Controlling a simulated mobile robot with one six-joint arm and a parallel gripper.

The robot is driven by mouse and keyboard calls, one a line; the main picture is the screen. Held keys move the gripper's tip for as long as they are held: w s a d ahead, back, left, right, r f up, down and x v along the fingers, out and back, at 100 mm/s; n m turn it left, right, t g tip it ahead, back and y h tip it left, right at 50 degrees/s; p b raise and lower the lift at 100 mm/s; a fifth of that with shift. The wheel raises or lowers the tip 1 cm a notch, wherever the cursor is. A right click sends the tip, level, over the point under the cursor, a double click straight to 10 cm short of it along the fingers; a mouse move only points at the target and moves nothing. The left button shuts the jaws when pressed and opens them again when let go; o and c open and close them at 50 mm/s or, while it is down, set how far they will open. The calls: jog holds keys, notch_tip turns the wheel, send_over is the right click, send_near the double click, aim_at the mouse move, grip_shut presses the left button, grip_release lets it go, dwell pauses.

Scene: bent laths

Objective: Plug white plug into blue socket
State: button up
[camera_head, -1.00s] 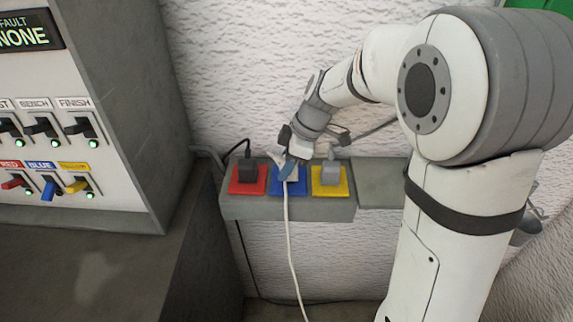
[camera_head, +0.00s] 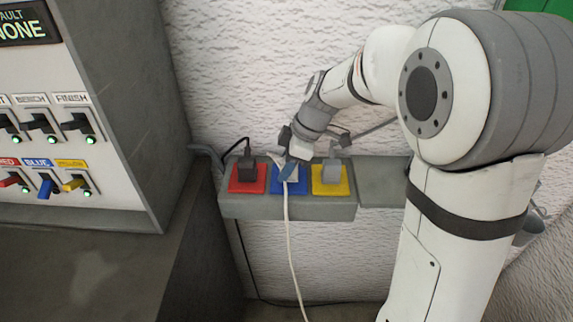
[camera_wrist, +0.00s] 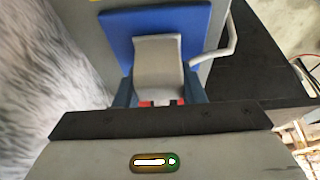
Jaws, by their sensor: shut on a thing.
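The blue socket (camera_head: 295,187) is the middle one of three on a grey ledge by the wall. My gripper (camera_head: 286,166) is over it, shut on the white plug (camera_wrist: 158,66). In the wrist view the plug sits between my blue fingers (camera_wrist: 160,92) and appears up against the blue socket plate (camera_wrist: 120,32). I cannot tell how deep it is seated. The white cord (camera_head: 290,235) hangs down in front of the ledge in the head view.
The red socket (camera_head: 236,188) at left holds a black plug (camera_head: 247,171). The yellow socket (camera_head: 342,188) at right holds a grey plug (camera_head: 331,172); both stand close beside my gripper. A switch panel (camera_head: 110,180) stands at the left. The ledge (camera_head: 380,185) is bare farther right.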

jog(key=shift+f, duration=0.2)
jog(key=o, duration=1)
jog(key=shift+r, duration=0.15)
jog(key=v, duration=0.7)
jog(key=shift+d+r+b, duration=0.2)
jog(key=shift+r+b, duration=0.1)
jog(key=shift+b, duration=0.1)
